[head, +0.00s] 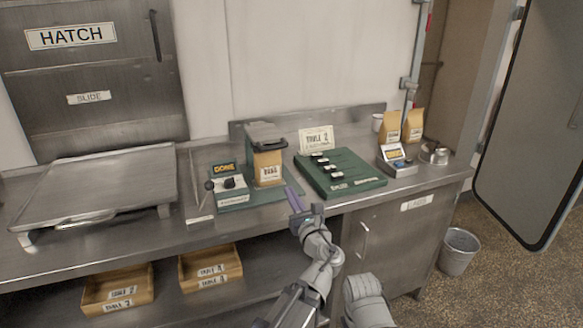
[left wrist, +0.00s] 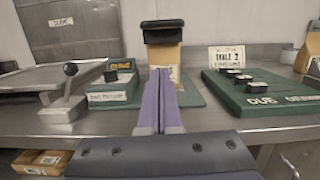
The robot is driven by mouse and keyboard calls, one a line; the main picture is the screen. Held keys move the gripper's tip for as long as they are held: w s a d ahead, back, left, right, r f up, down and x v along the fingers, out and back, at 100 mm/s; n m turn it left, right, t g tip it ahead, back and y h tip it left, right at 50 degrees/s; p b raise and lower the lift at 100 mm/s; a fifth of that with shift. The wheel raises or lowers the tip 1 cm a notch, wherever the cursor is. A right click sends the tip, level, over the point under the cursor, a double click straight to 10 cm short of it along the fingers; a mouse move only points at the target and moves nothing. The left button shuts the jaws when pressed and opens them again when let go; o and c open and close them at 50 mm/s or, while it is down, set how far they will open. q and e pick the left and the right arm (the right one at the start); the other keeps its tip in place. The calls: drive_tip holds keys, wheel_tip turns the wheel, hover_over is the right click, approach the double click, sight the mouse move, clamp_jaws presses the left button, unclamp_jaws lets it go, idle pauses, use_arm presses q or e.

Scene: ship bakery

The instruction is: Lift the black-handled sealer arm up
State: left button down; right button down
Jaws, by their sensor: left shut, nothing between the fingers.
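The sealer (head: 262,133) stands on a green base at the back of the steel counter. Its black-handled arm lies level across the top of a tan paper bag (head: 268,170). In the left wrist view the black handle (left wrist: 162,26) is at top centre, with the bag (left wrist: 168,54) below it. My left gripper (head: 293,197) is shut and empty, its purple fingers together. It is in front of and below the handle, apart from it. The fingers (left wrist: 161,78) point toward the bag in the left wrist view and hide part of it. My right gripper is not in view.
A control box with a "DONE" sign (head: 224,170) stands left of the sealer. A green board with black pieces (head: 345,182) is to the right. A lever with a black knob (left wrist: 70,70) stands at left. Wooden trays (head: 118,290) sit on the shelf below.

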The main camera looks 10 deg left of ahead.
use_arm(q)
drive_tip(key=shift+d+r+m, duration=0.15)
drive_tip(key=shift+d+m, duration=0.15)
drive_tip(key=r+p+x, duration=0.3)
drive_tip(key=p+x, duration=0.2)
drive_tip(key=x, duration=0.8)
drive_tip(key=shift+s+d, duration=0.2)
drive_tip(key=shift+d, duration=0.05)
